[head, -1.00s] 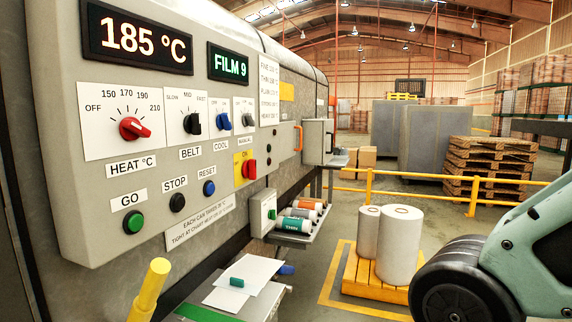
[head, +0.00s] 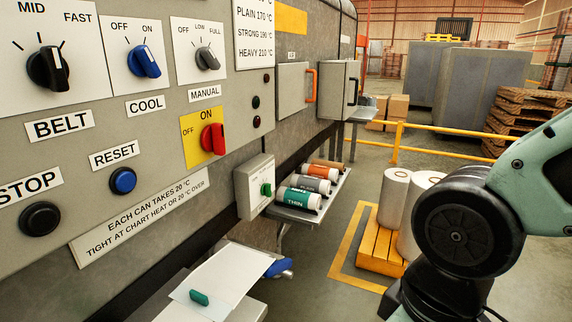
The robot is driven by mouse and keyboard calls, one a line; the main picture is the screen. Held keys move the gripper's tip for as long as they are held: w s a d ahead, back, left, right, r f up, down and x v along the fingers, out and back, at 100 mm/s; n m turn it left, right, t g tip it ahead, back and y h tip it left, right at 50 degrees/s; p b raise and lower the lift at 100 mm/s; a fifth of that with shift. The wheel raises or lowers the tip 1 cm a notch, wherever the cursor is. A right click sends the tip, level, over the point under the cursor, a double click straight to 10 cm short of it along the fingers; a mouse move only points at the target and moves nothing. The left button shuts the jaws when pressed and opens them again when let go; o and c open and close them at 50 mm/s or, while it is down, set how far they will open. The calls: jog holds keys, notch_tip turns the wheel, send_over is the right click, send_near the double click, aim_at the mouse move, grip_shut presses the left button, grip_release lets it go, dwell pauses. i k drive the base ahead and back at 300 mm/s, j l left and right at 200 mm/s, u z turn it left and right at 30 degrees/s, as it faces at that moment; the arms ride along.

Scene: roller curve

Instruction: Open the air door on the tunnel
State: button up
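The tunnel (head: 330,22) is a long grey casing with a control panel (head: 225,95) on its near side. A flat grey door (head: 292,90) with an upright orange handle (head: 312,92) is on its side past the panel, and it looks closed. A grey box (head: 335,85) with a dark handle (head: 352,90) juts out just beyond it. The small label above the orange-handled door is too small to read, so I cannot tell for sure which is the air door. My gripper is out of view; only my arm shows at the right, apart from the tunnel.
A shelf (head: 310,208) with several labelled rolls sticks out below the doors. A small box with a green knob (head: 266,190) and a table with white sheets (head: 222,280) are nearer. Pallet rolls (head: 394,200) and a yellow rail (head: 440,130) stand right; some floor between is clear.

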aim_at(291, 79)
jog(key=i+l+u, duration=0.1)
jog(key=i+l, duration=0.55)
jog(key=i, duration=0.2)
jog(key=i+l+u, duration=0.15)
jog(key=i+l, duration=0.6)
jog(key=i, duration=0.1)
